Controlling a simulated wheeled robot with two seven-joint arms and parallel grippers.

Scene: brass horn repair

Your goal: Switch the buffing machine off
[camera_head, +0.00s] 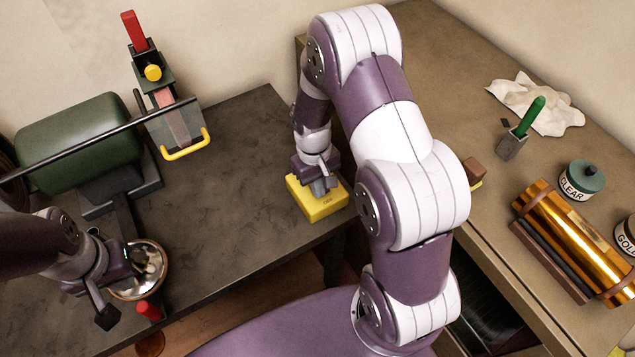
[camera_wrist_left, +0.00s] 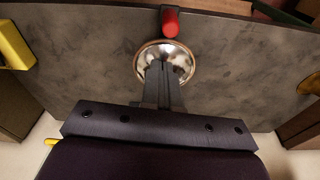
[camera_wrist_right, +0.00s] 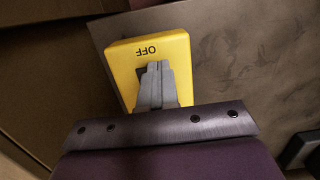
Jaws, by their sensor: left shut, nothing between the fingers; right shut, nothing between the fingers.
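The buffing machine (camera_head: 82,145) is a dark green motor with a long shaft at the left of the dark bench. A yellow switch box (camera_head: 318,203) sits near that bench's right front corner. In the right wrist view its yellow top (camera_wrist_right: 180,48) reads OFF. My right gripper (camera_head: 320,188) is shut and empty, its tips over or on the yellow box; contact is hard to tell, and the fingers hide part of its top. My left gripper (camera_wrist_left: 165,85) is shut and empty over a shiny metal bowl (camera_wrist_left: 181,54) at the bench's front left.
A red-handled item (camera_head: 149,310) lies by the bowl at the front edge. The right bench holds a white cloth (camera_head: 540,103), green-handled tool (camera_head: 530,117), CLEAR jar (camera_head: 581,180) and brass tube (camera_head: 570,237).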

